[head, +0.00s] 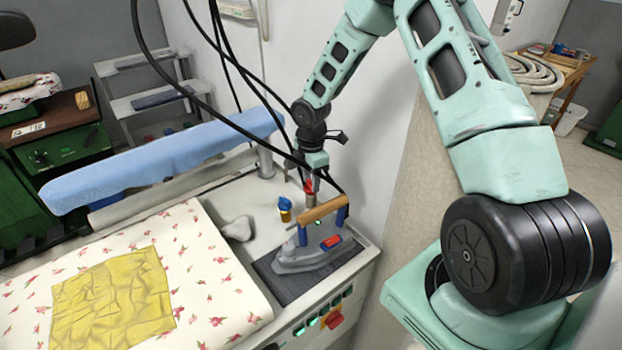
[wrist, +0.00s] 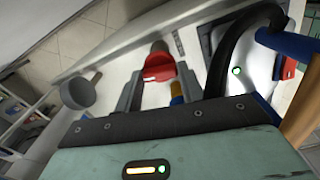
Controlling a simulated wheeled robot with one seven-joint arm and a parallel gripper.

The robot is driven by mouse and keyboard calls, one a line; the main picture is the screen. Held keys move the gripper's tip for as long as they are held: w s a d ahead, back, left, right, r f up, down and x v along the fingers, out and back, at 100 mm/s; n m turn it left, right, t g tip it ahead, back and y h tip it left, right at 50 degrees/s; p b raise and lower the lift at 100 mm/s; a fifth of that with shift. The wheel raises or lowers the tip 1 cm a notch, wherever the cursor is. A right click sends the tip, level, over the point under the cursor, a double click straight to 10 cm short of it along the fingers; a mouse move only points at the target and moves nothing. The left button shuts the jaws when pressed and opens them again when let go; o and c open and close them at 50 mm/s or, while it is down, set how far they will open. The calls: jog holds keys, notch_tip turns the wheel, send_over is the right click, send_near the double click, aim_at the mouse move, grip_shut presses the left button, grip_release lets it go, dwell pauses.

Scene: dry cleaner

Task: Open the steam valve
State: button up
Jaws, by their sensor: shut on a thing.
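The steam valve shows as a red handle (wrist: 160,66) between my fingers in the wrist view. In the head view, a little of the red valve (head: 308,187) shows at my fingertips, above the worktop behind the iron. My gripper (head: 311,184) points down and is shut on the red handle, with a grey finger on each side of it in the wrist view (wrist: 158,82). My fingers hide part of the valve, and how far it is turned cannot be told.
A steam iron (head: 300,258) with a wooden handle stands close by on a dark pad. A blue-topped yellow fitting (head: 285,210) is just left of my gripper. A blue sleeve board (head: 165,165) and hanging black hoses are near my arm. A yellow cloth (head: 115,297) lies on the floral board.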

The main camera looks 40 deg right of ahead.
jog(key=m, duration=0.4)
jog(key=shift+m+b, duration=0.3)
jog(key=shift+b, duration=0.1)
jog(key=m, duration=0.3)
jog(key=shift+m+b, duration=0.3)
jog(key=shift+b, duration=0.05)
jog(key=m, duration=0.3)
jog(key=shift+m+b, duration=0.3)
jog(key=shift+b, duration=0.05)
jog(key=shift+m+b, duration=0.3)
jog(key=shift+m, duration=1.6)
jog(key=o, duration=1)
jog(key=shift+r, duration=0.1)
